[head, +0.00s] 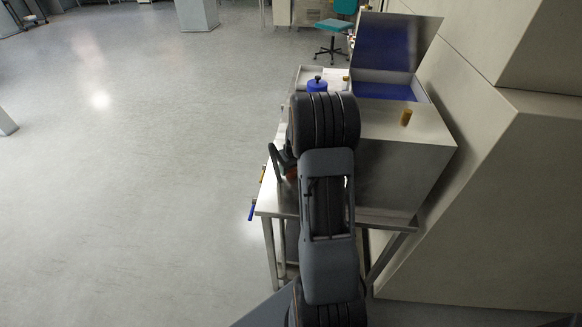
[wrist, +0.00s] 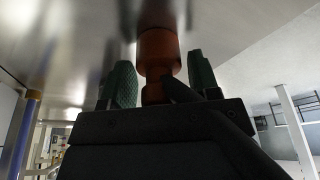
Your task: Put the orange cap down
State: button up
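The orange cap (wrist: 157,52) stands against a shiny metal surface in the wrist view, with its reflection beside it. It has a wide part and a narrower part towards my gripper. My gripper (wrist: 160,78) has its two green-grey fingers on either side of the cap. A gap shows between the right finger and the cap; the left finger is very close to it. In the head view a small bit of the orange cap (head: 292,173) shows beside my arm, which hides most of it.
The metal table (head: 268,205) runs under my arm. A large metal box (head: 432,135) with a raised lid stands to the right, an amber cylinder (head: 406,117) on it. A blue round container (head: 317,86) stands behind my arm. Open floor lies to the left.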

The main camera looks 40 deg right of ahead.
jog(key=shift+o, duration=0.9)
jog(key=shift+r, duration=0.25)
jog(key=v, duration=1.1)
jog(key=s+a+r, duration=0.2)
jog(key=a, duration=0.4)
jog(key=s+a+r, duration=0.2)
jog(key=a+r, duration=0.1)
jog(key=a, duration=0.3)
jog(key=s+a+n, duration=0.1)
jog(key=s+a, duration=1)
jog(key=shift+s+n+y, duration=0.25)
jog(key=shift+n+y, duration=0.05)
jog(key=shift+n, duration=0.1)
jog(key=shift+a+r, duration=0.1)
jog(key=shift+r, duration=0.05)
